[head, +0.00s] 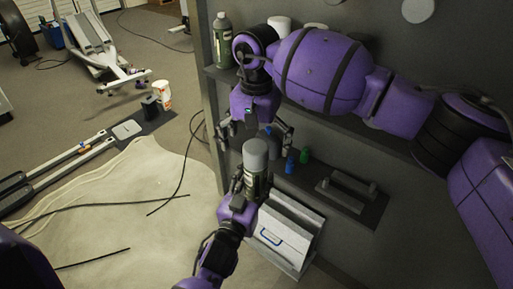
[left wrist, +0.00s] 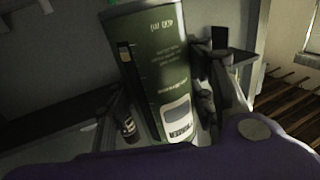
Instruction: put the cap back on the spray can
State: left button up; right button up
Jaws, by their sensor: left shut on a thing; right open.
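The spray can (head: 257,184) stands roughly upright in my left gripper (head: 247,187), which is shut around its body. Its green, printed side fills the middle of the left wrist view (left wrist: 155,70). A grey cylindrical cap (head: 256,154) sits on top of the can in the head view; I cannot tell whether it is fully seated. My right gripper (head: 254,130) is open, its fingers spread and pointing down just above and behind the cap. It appears empty.
A similar green bottle (head: 222,40) stands on the upper shelf. Small blue (head: 290,164) and green (head: 305,155) items stand on the lower shelf (head: 345,197). A white case (head: 285,238) is below.

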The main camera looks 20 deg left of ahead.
jog(key=shift+r, duration=2.65)
